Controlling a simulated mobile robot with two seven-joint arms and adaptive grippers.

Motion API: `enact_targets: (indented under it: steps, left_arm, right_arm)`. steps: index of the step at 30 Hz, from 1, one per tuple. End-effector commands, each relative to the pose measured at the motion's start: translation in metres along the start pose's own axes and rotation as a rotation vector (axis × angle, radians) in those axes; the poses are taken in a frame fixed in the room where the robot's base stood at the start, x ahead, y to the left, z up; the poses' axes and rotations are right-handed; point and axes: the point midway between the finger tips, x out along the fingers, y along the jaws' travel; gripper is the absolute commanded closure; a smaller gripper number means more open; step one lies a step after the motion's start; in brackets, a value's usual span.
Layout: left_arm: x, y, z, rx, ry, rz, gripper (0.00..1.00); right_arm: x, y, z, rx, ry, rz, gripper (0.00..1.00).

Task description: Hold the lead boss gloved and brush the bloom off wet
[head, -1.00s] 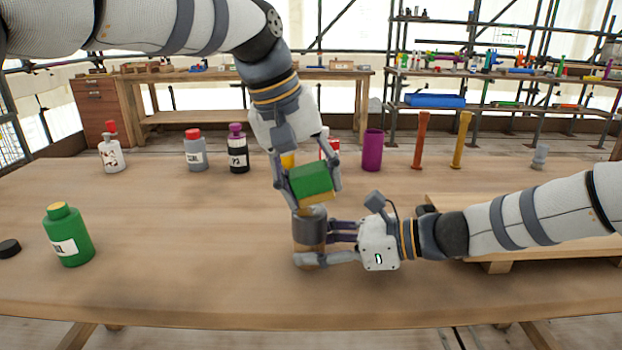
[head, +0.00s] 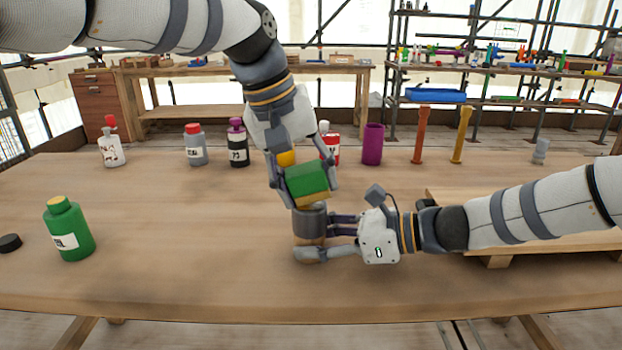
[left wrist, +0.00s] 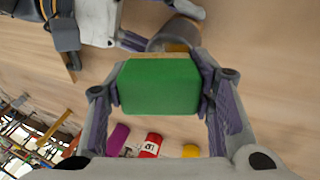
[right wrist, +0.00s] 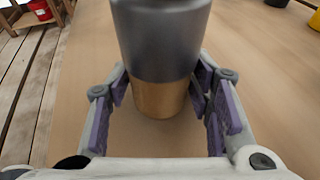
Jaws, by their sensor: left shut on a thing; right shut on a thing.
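The lead boss is a dark grey cylinder (head: 309,222) with a tan lower part, upright above the middle of the bench. The right wrist view shows its grey side and tan base (right wrist: 158,98) close up. My right gripper (head: 318,243) is shut around it from the right, low down. My left gripper (head: 306,199) is shut on a green block with a yellowish underside, the brush or sponge (head: 307,178). The block is tilted at the boss's top and seems to touch it; it hides part of the rim. In the left wrist view the green block (left wrist: 160,87) fills the middle.
A green bottle (head: 68,230) and a black cap (head: 10,243) are at left. Several bottles, a purple cup (head: 372,145) and orange and yellow posts (head: 420,135) stand along the back. A raised wooden board (head: 540,248) lies under my right arm. The front centre is clear.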

Motion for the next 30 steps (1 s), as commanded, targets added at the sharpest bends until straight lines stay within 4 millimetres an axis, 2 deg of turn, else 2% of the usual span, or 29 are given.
enact_targets:
  steps: [5,16,30]
  left_arm:
    - [-0.001,-0.003,0.000,0.001,0.000,0.001,0.74]
    - [0.007,0.016,0.001,0.001,-0.001,0.000,0.73]
    - [-0.001,-0.004,0.000,0.001,-0.002,-0.001,0.74]
  right_arm:
    - [0.000,0.000,-0.001,0.001,0.001,0.000,0.68]
    - [0.000,0.000,-0.001,0.001,0.001,0.001,0.68]
    - [0.000,0.000,-0.001,0.002,0.001,0.000,0.68]
